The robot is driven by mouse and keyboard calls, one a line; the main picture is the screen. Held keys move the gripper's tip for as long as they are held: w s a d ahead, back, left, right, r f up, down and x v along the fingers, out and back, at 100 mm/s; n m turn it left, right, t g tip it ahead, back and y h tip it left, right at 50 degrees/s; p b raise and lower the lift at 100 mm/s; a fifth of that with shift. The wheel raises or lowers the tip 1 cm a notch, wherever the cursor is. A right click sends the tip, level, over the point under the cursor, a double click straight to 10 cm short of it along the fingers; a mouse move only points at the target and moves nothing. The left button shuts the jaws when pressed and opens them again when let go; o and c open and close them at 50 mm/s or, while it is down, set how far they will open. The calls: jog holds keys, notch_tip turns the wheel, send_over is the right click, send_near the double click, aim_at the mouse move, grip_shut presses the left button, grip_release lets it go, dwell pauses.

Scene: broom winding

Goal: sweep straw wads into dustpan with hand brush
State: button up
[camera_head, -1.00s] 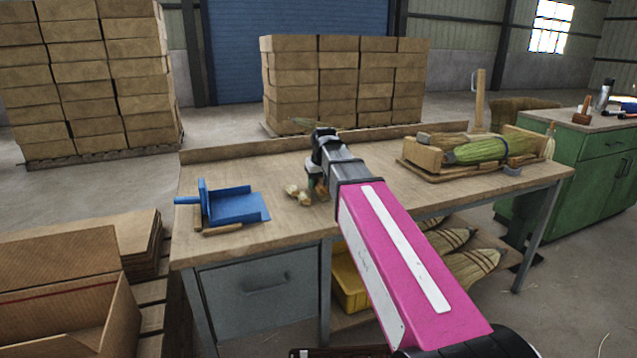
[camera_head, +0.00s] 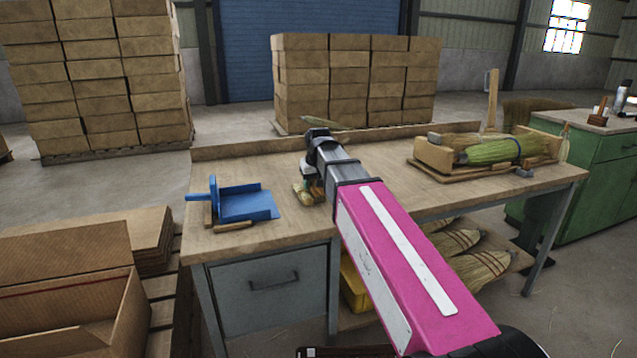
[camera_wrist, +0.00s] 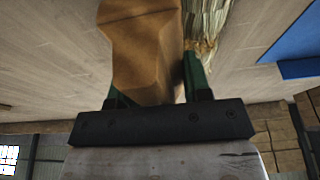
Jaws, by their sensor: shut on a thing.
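The blue dustpan (camera_head: 247,204) lies on the left part of the workbench, its open side to the right; its blue edge also shows in the wrist view (camera_wrist: 294,45). My gripper (camera_head: 312,178) is just right of the dustpan, low over the bench, partly hidden by my arm. In the wrist view its green fingers (camera_wrist: 152,92) are shut on the brown wooden hand brush (camera_wrist: 143,45). Pale straw (camera_wrist: 205,25) shows beside the brush; I cannot tell bristles from wads there. Straw wads (camera_head: 302,194) lie at the brush's left side, a short gap from the dustpan.
Small wooden pieces (camera_head: 233,226) lie against the dustpan. A broom in a wooden fixture (camera_head: 490,150) stands on the bench's right. A low ledge (camera_head: 400,135) runs along the back. Open cardboard boxes (camera_head: 70,270) stand at the left. Bare bench (camera_head: 390,185) lies between gripper and fixture.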

jog(key=shift+s+a, duration=0.4)
jog(key=shift+a, duration=0.9)
jog(key=shift+s+a, duration=0.45)
jog(key=shift+a, duration=0.85)
jog(key=shift+s+a, duration=0.4)
jog(key=shift+a, duration=0.9)
jog(key=shift+s+a+r, duration=0.1)
jog(key=shift+s+a, duration=0.15)
jog(key=shift+a, duration=0.6)
jog(key=shift+s+a, duration=0.3)
jog(key=shift+a, duration=0.55)
jog(key=shift+s+a+r, duration=0.1)
jog(key=shift+s+a, duration=0.15)
jog(key=shift+a, duration=0.6)
jog(key=shift+s+a, duration=0.35)
jog(key=shift+a, duration=0.7)
jog(key=shift+s+a, duration=0.35)
jog(key=shift+a, duration=0.7)
jog(key=shift+s+a, duration=0.35)
jog(key=shift+a, duration=0.7)
jog(key=shift+d+r, duration=0.2)
jog(key=shift+w+d+r, duration=0.2)
jog(key=shift+d+r, duration=0.2)
jog(key=shift+r, duration=0.05)
